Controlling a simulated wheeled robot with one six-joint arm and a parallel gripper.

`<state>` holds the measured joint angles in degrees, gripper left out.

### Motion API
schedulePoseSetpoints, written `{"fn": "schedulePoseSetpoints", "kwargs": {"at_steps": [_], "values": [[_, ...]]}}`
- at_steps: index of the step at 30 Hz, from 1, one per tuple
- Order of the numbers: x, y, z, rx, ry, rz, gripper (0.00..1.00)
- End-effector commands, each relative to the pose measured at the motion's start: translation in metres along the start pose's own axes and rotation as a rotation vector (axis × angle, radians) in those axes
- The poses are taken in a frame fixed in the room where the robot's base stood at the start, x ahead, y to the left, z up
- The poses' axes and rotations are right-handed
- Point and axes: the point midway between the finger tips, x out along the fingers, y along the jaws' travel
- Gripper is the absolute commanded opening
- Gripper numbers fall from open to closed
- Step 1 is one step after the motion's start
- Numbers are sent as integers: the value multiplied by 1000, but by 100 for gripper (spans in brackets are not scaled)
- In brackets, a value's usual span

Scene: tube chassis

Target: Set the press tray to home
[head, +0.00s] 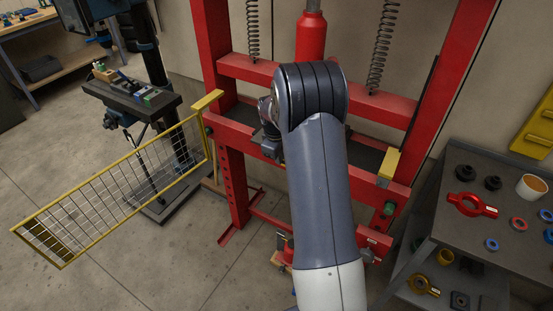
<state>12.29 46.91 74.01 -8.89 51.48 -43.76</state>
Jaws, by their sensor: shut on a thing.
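The red shop press (215,75) stands at the middle, with a red ram cylinder (311,38) hanging over its bed. A dark flat surface, which looks like the press tray (364,157), lies between the red cross beams. My arm hides its middle. My gripper (269,147) is at the front beam, left of my arm, and only partly shows. It appears shut at the tray's front edge, but its fingertips and the exact hold are hidden.
A yellow mesh guard (120,185) swings out to the left of the press. A drill press (130,95) stands behind it. At right, a grey shelf cart (460,225) holds a red ring, a cup and several small parts. The floor at front left is clear.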

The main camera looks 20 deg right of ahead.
Motion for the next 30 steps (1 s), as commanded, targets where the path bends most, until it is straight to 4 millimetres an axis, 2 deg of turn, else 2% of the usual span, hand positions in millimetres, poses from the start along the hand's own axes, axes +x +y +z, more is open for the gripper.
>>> {"fn": "schedulePoseSetpoints", "kwargs": {"at_steps": [12,13,20,30], "values": [[-1,6,0,0,4,11,0],[-1,6,0,0,4,12,11],[-1,5,0,0,3,9,30],[-3,4,0,0,3,8,32]]}}
